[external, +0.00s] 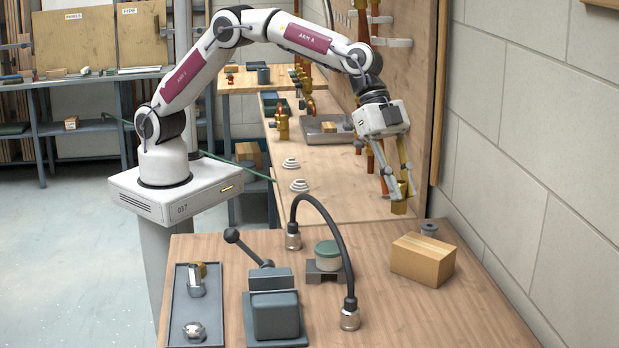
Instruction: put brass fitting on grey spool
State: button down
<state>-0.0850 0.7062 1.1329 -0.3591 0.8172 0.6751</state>
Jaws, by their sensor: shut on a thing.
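My gripper (398,187) hangs from the arm at the right of the bench, fingers pointing down. It is shut on a brass fitting (400,205), held above the bench's far right part, behind the cardboard box. The fingers partly cover the fitting. A small grey spool (429,229) stands on the bench near the wall, behind the box and to the right of and below the held fitting. The box hides its lower part. The fitting and the spool look apart; their exact depth gap is hard to tell.
The cardboard box (422,260) stands close in front of the spool. A black hose (330,215) arches over a green-lidded jar (327,253). A vise-like grey tool (273,313) and a grey tray (209,332) with metal fittings are at the left. The front right bench is clear.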

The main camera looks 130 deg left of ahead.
jog(key=a+n+y, duration=0.1)
jog(key=a+n, duration=0.1)
jog(key=a, duration=1.5)
jog(key=shift+s+a+n+t+y, duration=0.25)
jog(key=shift+s+n+t+y, duration=0.05)
jog(key=shift+n, duration=0.1)
send_over(430, 225)
jog(key=shift+w+d+f, duration=0.1)
jog(key=shift+f, duration=3.05)
jog(key=shift+f, duration=1.9)
jog(key=shift+f, duration=0.1)
jog(key=c, duration=1.9)
grip_release()
